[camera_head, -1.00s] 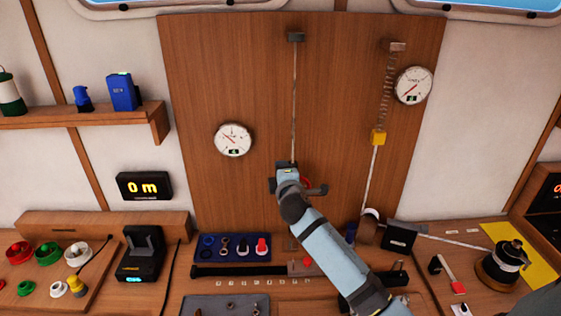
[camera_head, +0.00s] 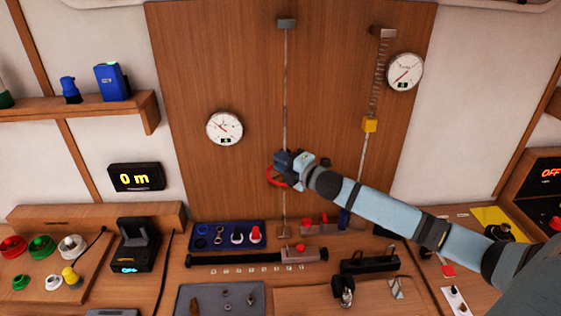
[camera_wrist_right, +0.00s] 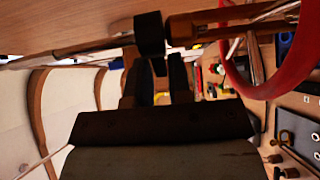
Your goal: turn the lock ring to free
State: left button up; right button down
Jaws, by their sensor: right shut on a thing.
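A red ring (camera_head: 271,177) shows at the left of my right gripper on the wooden panel, at the vertical line. It is large at the right of the right wrist view (camera_wrist_right: 262,94), beside a brown bar. I take it for the lock ring, but its setting cannot be read. My right gripper (camera_head: 283,160) is at this fitting, its arm coming in from the right. In the wrist view the right gripper (camera_wrist_right: 156,66) is closed around a dark knob (camera_wrist_right: 149,34) at the bar's end. My arm hides much of the fitting. My left gripper is out of view.
Two dials, the left one (camera_head: 225,128) and the right one (camera_head: 404,71), flank the line. A spring line with a yellow block (camera_head: 369,124) runs to its right. Below are a blue tray (camera_head: 227,247) and a black bar (camera_head: 237,260).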

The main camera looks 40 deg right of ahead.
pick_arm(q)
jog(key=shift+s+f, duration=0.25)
pick_arm(e)
jog(key=c, duration=1.2)
grip_release()
jog(key=shift+o, duration=0.2)
pick_arm(q)
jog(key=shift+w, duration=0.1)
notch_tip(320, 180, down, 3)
jog(key=b, duration=0.4)
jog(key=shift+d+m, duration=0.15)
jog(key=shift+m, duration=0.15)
pick_arm(e)
jog(key=v, duration=1.3)
jog(key=shift+s, duration=0.35)
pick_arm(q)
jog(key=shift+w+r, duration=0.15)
pick_arm(e)
jog(key=shift+d, duration=0.1)
